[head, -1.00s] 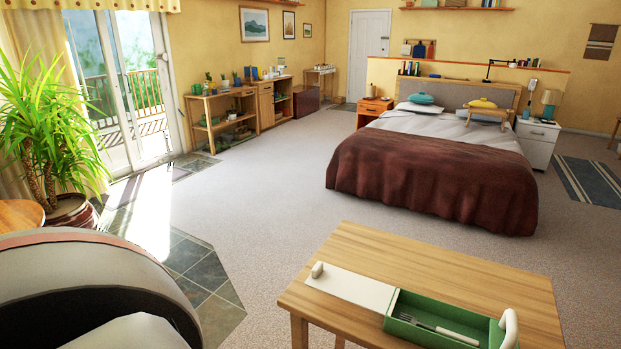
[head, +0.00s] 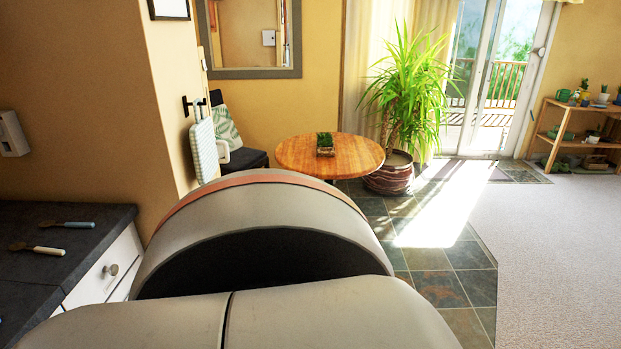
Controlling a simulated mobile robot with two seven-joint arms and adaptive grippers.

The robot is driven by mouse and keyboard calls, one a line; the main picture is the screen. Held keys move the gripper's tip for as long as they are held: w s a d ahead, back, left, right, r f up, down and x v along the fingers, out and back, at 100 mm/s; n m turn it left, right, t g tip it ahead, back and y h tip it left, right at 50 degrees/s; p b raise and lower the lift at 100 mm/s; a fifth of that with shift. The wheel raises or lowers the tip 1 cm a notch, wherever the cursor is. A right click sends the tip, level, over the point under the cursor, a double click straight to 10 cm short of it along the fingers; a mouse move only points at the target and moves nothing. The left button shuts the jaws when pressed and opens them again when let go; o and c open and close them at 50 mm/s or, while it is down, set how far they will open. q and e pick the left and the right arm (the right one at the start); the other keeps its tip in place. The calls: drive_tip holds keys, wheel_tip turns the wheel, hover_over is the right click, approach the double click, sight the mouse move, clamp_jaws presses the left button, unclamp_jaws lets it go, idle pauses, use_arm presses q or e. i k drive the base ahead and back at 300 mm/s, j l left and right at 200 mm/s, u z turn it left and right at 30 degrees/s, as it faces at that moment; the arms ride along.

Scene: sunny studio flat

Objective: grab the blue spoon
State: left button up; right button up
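On the dark counter (head: 30,285) at the left of the head view lies a small utensil with a pale blue handle (head: 78,224) and a brownish head pointing left. It is too small to tell for sure whether it is a spoon. Closer to me lies a similar utensil with a cream handle (head: 48,250). A bit of something blue (head: 2,320) is cut off by the left picture edge. Neither gripper is in view. A large grey link of mine fills the lower middle and hides part of the counter area.
White drawers (head: 107,270) with a round knob sit under the counter. A wall corner stands behind it. A round wooden table (head: 300,157) with a small plant and a potted palm (head: 390,172) are further back. Open carpet (head: 560,235) lies to the right.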

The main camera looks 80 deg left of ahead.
sight(47, 224)
drive_tip(key=u, duration=4.1)
drive_tip(key=i+l+u, duration=0.1)
drive_tip(key=i+l, duration=0.15)
drive_tip(key=l, duration=0.1)
